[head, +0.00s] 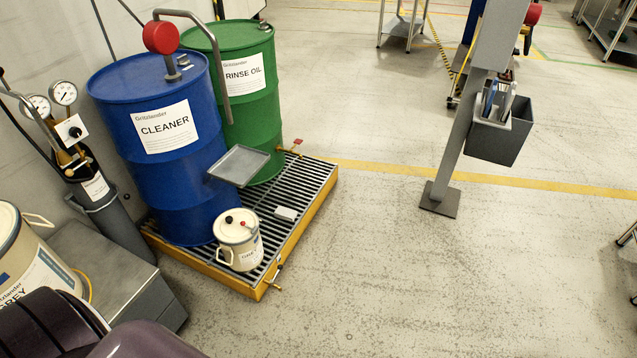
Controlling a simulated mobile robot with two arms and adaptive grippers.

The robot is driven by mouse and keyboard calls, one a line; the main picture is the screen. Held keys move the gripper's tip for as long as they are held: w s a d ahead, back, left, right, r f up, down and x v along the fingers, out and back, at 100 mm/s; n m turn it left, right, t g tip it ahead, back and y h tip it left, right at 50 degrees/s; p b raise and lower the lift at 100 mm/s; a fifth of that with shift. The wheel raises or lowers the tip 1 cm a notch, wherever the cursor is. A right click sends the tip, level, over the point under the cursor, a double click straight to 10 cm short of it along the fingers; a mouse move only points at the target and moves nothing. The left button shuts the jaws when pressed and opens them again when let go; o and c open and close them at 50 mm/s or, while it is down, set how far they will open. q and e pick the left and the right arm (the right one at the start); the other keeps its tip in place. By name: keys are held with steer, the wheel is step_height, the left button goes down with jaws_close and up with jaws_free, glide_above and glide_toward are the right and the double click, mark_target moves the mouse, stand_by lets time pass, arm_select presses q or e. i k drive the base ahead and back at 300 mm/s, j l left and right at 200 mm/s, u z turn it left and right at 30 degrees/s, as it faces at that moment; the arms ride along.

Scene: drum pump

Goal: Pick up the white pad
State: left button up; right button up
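A small white pad (286,213) lies flat on the dark grating of the yellow-edged spill pallet (311,222). It is to the right of the small cream pot (238,247) and in front of the green drum. Nothing covers it. Neither of my grippers shows in the head view. A dark, rounded shape at the bottom left looks like part of my own arm, without fingers in sight.
The blue CLEANER drum (175,185) and green RINSE OIL drum (262,105) stand on the pallet. A grey tray (238,166) juts out above the grating. A grey post (455,150) with a bin (500,135) stands right. The floor between is clear.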

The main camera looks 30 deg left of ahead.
mark_target(289, 215)
steer(key=i+l+u, duration=0.1)
steer(key=i+u, duration=0.3)
steer(key=i, duration=0.15)
steer(key=i+l+u, duration=0.4)
steer(key=i, duration=0.15)
steer(key=i+l+u, duration=0.4)
steer(key=i+j, duration=0.1)
